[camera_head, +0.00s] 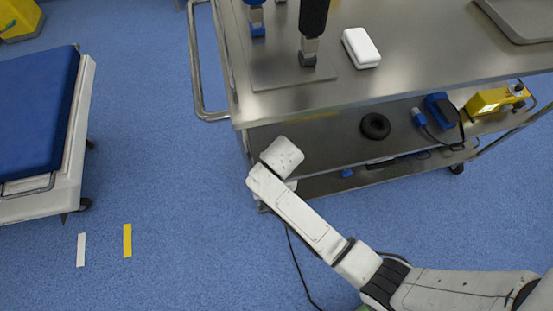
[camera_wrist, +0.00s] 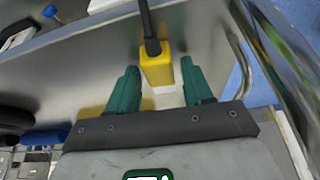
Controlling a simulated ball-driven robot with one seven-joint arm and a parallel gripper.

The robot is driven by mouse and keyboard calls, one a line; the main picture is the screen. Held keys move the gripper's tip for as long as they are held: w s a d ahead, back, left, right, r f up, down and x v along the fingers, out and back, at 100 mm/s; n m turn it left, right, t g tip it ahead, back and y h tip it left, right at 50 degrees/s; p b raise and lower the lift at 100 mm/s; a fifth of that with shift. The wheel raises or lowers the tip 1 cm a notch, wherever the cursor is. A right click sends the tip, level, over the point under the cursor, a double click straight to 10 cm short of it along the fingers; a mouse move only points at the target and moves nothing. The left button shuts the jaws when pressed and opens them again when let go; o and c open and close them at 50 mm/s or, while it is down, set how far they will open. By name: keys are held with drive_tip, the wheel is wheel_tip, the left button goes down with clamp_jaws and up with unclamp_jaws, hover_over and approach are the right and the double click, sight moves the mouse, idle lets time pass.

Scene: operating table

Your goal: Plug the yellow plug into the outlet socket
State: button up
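In the wrist view the yellow plug (camera_wrist: 157,66) sits ahead of my gripper, with a black cable running up from its far end. My gripper (camera_wrist: 160,82) has its two green fingers spread, one on each side of the plug's near end. A gap shows on both sides, so the fingers appear not to touch it. In the head view my arm reaches to the cart's left end; the gripper and the plug are hidden there. I cannot clearly make out the outlet socket; a yellow unit (camera_head: 490,101) lies on the lower shelf at the right.
The steel cart (camera_head: 275,103) has a top shelf and lower shelves, with a rail handle (camera_head: 196,70) at its left. A black ring (camera_head: 375,126) and a blue box (camera_head: 440,110) lie on the lower shelf. A blue-topped bed (camera_head: 38,110) stands left; the floor between is mostly clear.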

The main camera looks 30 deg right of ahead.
clamp_jaws()
drive_tip(key=shift+r, duration=0.1)
drive_tip(key=shift+r, duration=0.55)
drive_tip(key=s+d+r+p, duration=0.3)
drive_tip(key=s+r+p, duration=0.1)
drive_tip(key=s+r, duration=0.7)
drive_tip(key=s, duration=0.2)
drive_tip(key=shift+s+d+r, duration=0.25)
drive_tip(key=shift+s+r, duration=0.05)
drive_tip(key=shift+r, duration=0.1)
